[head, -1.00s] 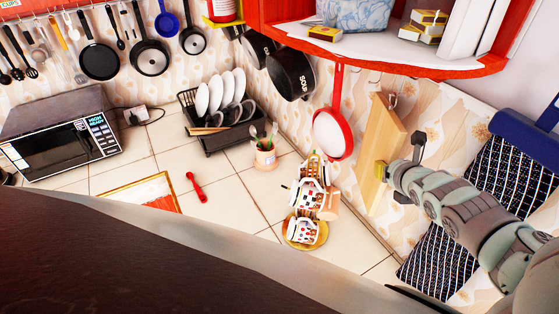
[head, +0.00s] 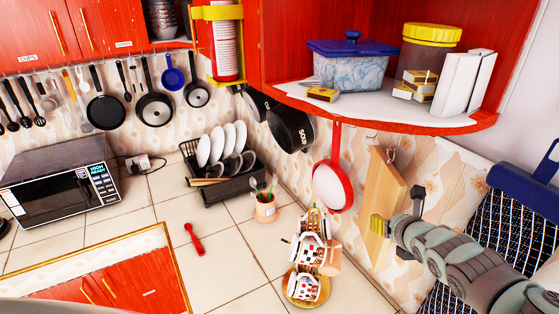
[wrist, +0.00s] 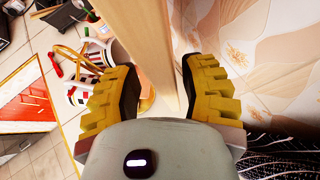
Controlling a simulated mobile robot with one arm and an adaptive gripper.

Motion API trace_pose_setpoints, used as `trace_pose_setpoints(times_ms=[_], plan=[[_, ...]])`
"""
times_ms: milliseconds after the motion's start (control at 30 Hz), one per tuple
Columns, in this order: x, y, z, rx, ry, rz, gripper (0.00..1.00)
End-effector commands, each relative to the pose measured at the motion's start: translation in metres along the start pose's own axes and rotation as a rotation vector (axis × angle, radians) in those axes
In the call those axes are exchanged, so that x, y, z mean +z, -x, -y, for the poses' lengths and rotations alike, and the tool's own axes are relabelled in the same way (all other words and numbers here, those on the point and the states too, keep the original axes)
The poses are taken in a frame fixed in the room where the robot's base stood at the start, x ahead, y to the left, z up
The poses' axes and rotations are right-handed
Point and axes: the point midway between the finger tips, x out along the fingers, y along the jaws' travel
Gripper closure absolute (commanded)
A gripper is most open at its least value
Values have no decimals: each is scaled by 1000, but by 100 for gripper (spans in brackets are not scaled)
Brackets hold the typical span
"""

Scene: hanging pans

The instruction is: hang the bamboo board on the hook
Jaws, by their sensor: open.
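The bamboo board (head: 382,195) is a tall pale wooden slab, upright close to the patterned wall at the right in the head view. A metal hook (head: 391,155) shows at its upper edge; the board appears to hang there, though the exact contact is too small to tell. My gripper (head: 380,225) is at the board's lower part. In the wrist view, the yellow fingers of my gripper (wrist: 160,88) are open, one on each side of the board (wrist: 150,45). A gap shows between the board and the right finger.
A red pan (head: 332,186) hangs left of the board. The red shelf (head: 400,120) juts out above. A mug stand (head: 310,255) with mugs stands on the counter at left. A dark patterned cushion (head: 465,245) is at right.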

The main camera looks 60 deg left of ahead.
Motion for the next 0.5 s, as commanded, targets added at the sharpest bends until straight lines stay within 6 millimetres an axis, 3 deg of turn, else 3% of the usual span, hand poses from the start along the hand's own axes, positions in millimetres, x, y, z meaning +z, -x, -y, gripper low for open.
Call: trace_pose_setpoints(times_ms=[500], plan=[[1, 33, 2, -3, -5, 4, 58]])
